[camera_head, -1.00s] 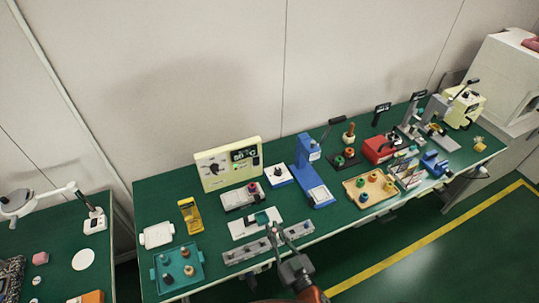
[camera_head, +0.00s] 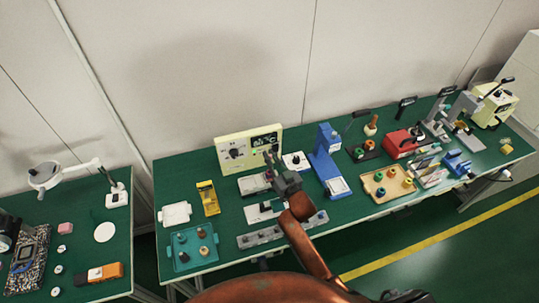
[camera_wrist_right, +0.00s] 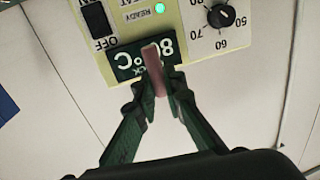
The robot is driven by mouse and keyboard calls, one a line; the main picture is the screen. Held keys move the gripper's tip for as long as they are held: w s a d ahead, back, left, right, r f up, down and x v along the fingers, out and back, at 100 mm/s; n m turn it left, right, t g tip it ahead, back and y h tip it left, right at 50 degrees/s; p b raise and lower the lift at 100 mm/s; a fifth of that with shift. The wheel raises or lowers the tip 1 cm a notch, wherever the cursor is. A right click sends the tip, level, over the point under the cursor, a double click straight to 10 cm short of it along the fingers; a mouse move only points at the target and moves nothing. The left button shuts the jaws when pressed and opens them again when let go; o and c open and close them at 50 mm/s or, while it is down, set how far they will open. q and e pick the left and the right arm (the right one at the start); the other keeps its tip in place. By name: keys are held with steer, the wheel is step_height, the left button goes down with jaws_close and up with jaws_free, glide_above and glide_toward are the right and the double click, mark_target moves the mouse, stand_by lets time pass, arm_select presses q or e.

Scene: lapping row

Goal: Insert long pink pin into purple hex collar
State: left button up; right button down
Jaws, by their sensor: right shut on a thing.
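My right gripper (camera_head: 273,163) is above the green bench, in front of the cream control box. In the right wrist view the gripper's green fingers (camera_wrist_right: 155,85) are shut on the long pink pin (camera_wrist_right: 153,70). The pin points away from the wrist, its far end over the box's display in the picture. The pin is too small to make out in the head view. A grey fixture (camera_head: 248,187) lies just below the gripper, partly hidden by it. I cannot make out the purple hex collar. My left gripper is not in view.
The cream control box (camera_head: 232,153) stands at the back. A blue press (camera_head: 326,165) stands close right of the gripper. A long grey block (camera_head: 255,239) lies at the front edge. A teal tray (camera_head: 183,262) and a wooden tray (camera_head: 372,188) hold small parts.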

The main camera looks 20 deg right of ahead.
steer(key=shift+w+r, duration=0.1)
steer(key=shift+w, duration=0.2)
steer(key=shift+r, duration=0.1)
steer(key=shift+f+b, duration=0.9)
steer(key=shift+f, duration=1.35)
steer(key=shift+f+b, duration=0.65)
steer(key=shift+f, duration=0.05)
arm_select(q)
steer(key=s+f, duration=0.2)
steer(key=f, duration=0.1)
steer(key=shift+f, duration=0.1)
